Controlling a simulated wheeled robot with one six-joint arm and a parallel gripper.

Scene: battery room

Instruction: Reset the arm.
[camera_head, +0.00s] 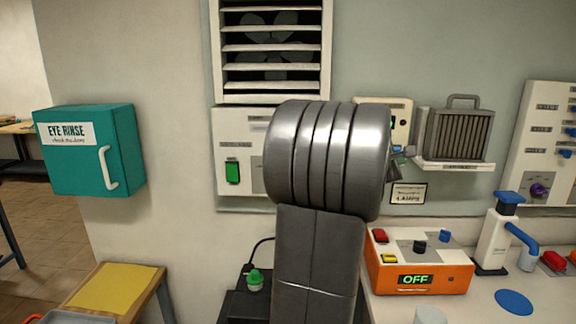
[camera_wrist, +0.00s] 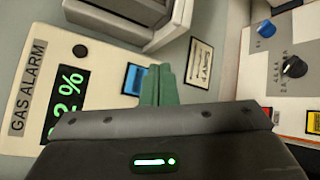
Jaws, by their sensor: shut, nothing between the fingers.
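My arm rises in the middle of the head view, its large grey joint in front of the wall. My gripper (camera_wrist: 159,84) shows in the wrist view with its two greenish fingers together and nothing between them. The fingertips are in front of the wall between the gas alarm (camera_wrist: 75,85) and a small framed sign (camera_wrist: 199,63). I cannot tell whether they touch anything. In the head view my gripper is mostly hidden behind the arm joint.
An orange box reading OFF (camera_head: 418,265) and a white dispenser (camera_head: 496,238) stand on the right bench. A grey filter unit (camera_head: 459,135) sits on a wall shelf. A teal eye rinse cabinet (camera_head: 88,150) hangs left. A vent (camera_head: 272,50) is above my arm.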

